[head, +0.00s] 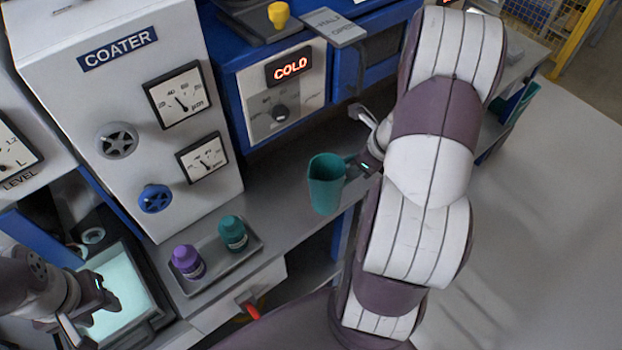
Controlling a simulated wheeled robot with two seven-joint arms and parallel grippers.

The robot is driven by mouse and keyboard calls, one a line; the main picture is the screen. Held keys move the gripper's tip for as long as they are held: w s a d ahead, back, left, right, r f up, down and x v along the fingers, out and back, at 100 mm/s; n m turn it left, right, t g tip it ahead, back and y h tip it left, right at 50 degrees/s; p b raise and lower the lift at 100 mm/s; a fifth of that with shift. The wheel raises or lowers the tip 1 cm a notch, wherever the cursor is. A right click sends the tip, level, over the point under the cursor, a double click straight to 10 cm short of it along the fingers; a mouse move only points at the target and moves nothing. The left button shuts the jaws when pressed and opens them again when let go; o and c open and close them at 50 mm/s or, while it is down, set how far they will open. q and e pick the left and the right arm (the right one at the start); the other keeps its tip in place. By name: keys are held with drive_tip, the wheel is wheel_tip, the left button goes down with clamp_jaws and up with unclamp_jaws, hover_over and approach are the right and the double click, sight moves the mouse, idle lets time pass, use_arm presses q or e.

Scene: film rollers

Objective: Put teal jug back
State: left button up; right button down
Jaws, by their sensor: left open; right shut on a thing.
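The teal jug (326,186) is in the head view, right of centre, in front of the grey counter's edge. It looks upright, with its open top facing up. My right gripper (362,168) is at the jug's right side, shut on it where its handle would be; the fingers and handle are partly hidden by my arm. My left gripper (93,302) is open and empty at the lower left, over a lit pale panel (120,285).
A tray (215,259) holds a purple bottle (188,262) and a teal bottle (233,233). The white coater cabinet (130,110) and blue unit reading COLD (285,100) stand behind. A red-tipped knob (250,311) juts from the counter front. The counter (290,205) is bare between tray and jug.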

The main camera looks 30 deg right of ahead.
drive_tip(key=w+f, duration=0.9)
drive_tip(key=shift+w+d+f+p, duration=0.25)
drive_tip(key=shift+f+p, duration=0.05)
drive_tip(key=shift+p, duration=0.05)
drive_tip(key=shift+w+d+f, duration=0.1)
drive_tip(key=shift+w+f, duration=0.05)
drive_tip(key=shift+f, duration=0.15)
drive_tip(key=c, duration=1.1)
unclamp_jaws()
drive_tip(key=shift+o, duration=0.2)
